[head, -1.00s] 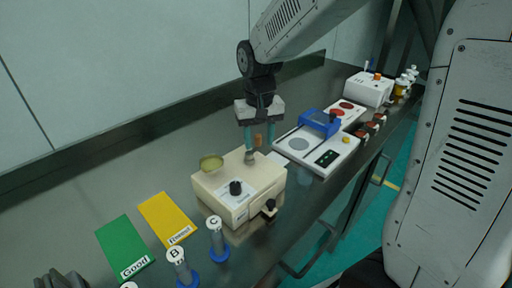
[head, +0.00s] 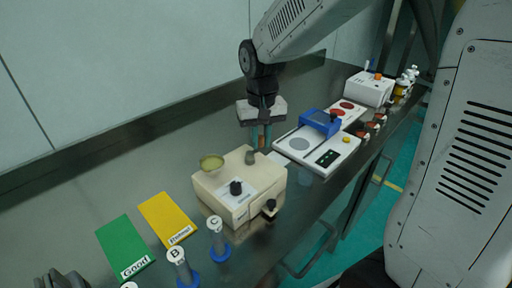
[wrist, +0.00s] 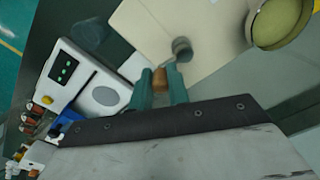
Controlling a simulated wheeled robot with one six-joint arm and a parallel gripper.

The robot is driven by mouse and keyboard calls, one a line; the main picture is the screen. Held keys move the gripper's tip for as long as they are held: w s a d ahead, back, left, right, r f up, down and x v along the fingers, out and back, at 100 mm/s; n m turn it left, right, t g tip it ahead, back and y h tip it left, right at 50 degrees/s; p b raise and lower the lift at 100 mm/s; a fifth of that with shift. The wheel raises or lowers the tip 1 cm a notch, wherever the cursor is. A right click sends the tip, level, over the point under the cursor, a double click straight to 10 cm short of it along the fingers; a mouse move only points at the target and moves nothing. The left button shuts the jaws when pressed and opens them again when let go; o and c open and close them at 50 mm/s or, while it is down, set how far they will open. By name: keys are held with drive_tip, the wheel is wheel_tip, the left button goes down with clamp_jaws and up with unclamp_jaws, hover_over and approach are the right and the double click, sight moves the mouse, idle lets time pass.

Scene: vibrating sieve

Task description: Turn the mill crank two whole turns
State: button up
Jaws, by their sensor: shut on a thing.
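The mill is a beige box (head: 215,196) on the steel bench, with a shallow brass-coloured bowl (head: 211,162) and a short grey post (head: 250,157) on top. The crank's brown wooden handle (head: 262,141) stands at the box's far edge, beyond the post. My gripper (head: 264,138) points down over it, with its teal fingers close together. In the wrist view the crank handle (wrist: 173,78) sits between both fingers of my gripper (wrist: 162,82), next to the grey post (wrist: 182,49). The crank arm is mostly hidden.
A white device with a blue part (head: 320,122) stands right of the mill, close to my gripper. Green (head: 125,248) and yellow (head: 166,217) cards lie front left, with labelled tubes (head: 217,239) nearby. A black knob (head: 269,207) sticks out at the mill's front. The bench behind is clear.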

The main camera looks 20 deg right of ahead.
drive_tip(key=shift+s+d+f, duration=0.1)
drive_tip(key=shift+s+f, duration=0.05)
drive_tip(key=shift+s, duration=0.6)
drive_tip(key=shift+s+a, duration=0.3)
drive_tip(key=shift+s, duration=0.55)
drive_tip(key=shift+s+a, duration=0.6)
drive_tip(key=shift+a, duration=0.1)
